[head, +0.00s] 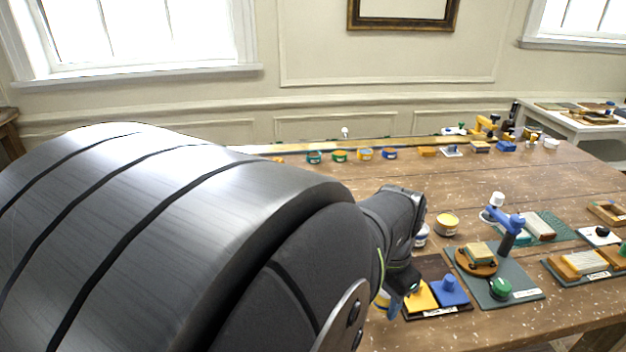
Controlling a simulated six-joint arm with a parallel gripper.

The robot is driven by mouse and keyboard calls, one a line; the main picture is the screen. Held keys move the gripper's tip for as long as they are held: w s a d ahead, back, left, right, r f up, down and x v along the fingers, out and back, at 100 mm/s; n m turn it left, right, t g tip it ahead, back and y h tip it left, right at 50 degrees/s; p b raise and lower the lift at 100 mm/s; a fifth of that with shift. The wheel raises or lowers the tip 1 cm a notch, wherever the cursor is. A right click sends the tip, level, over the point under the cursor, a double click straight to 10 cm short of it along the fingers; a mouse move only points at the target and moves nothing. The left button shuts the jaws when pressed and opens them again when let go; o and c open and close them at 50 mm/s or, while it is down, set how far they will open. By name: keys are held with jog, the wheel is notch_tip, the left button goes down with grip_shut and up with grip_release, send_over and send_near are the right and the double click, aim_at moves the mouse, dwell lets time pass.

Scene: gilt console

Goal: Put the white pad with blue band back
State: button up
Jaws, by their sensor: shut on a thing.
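My gripper (400,288) is at the end of my dark arm, low over the left side of a dark tray (436,312). My own arm hides much of it, and the fingertips are hard to make out. A small piece with white and blue on it (394,309) shows just under the gripper, at the tray's left edge. It looks like the white pad with blue band, held in the jaws, but most of it is hidden. I cannot tell whether it touches the tray. A yellow pad (420,297) and a blue pad with a knob (450,290) lie on the tray.
Several small pots line the table's far edge. Bare wood lies mid-table.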

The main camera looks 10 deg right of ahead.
jog(key=shift+w+a+f, duration=0.4)
jog(key=shift+w+f, duration=0.1)
jog(key=shift+w, duration=0.3)
jog(key=shift+f, duration=2.05)
jog(key=shift+f, duration=0.15)
jog(key=o, duration=0.9)
jog(key=shift+o, duration=0.2)
notch_tip(320, 180, up, 12)
jog(key=shift+r, duration=0.15)
